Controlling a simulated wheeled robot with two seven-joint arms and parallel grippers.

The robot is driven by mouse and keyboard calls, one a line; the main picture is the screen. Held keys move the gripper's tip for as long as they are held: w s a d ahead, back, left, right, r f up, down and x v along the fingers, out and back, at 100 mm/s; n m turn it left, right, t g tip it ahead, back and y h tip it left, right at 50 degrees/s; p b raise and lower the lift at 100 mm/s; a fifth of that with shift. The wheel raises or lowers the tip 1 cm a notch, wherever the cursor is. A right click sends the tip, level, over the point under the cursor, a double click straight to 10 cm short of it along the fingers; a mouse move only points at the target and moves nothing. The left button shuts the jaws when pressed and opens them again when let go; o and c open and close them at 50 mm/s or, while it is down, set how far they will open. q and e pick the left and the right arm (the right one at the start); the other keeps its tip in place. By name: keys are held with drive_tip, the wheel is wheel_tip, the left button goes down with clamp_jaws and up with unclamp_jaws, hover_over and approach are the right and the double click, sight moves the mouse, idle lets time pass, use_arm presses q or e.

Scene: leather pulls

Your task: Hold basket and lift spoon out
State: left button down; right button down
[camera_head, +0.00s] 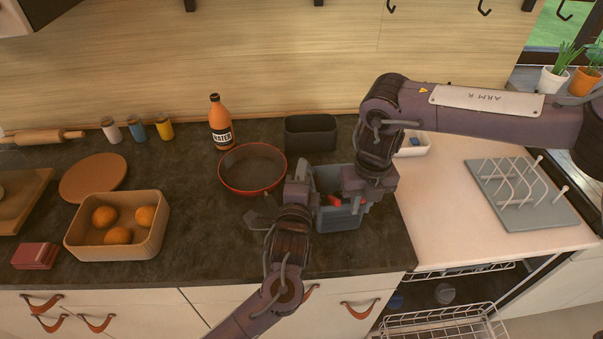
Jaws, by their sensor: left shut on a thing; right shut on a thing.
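The blue-grey basket (338,220) stands on the dark counter near its front edge, right of centre. My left gripper (309,186) is shut on the basket's left side at the rim. My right gripper (352,188) comes down from above at the basket's right part and is shut. Its jaws hide what they hold, and I cannot make out the spoon clearly. A small red piece (334,201) shows inside the basket between the two grippers; I cannot tell what it belongs to.
A red-rimmed pan (252,188) sits just left of the basket. A dark bin (311,146) and an orange water bottle (220,127) stand behind. A wooden box of oranges (75,240) is at left. A drying rack (520,212) stands right, above an open dishwasher (440,324).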

use_arm(q)
drive_tip(key=shift+f, duration=0.1)
drive_tip(key=c, duration=1.3)
unclamp_jaws()
use_arm(e)
wheel_tip(320, 180, up, 13)
drive_tip(key=shift+r, duration=0.15)
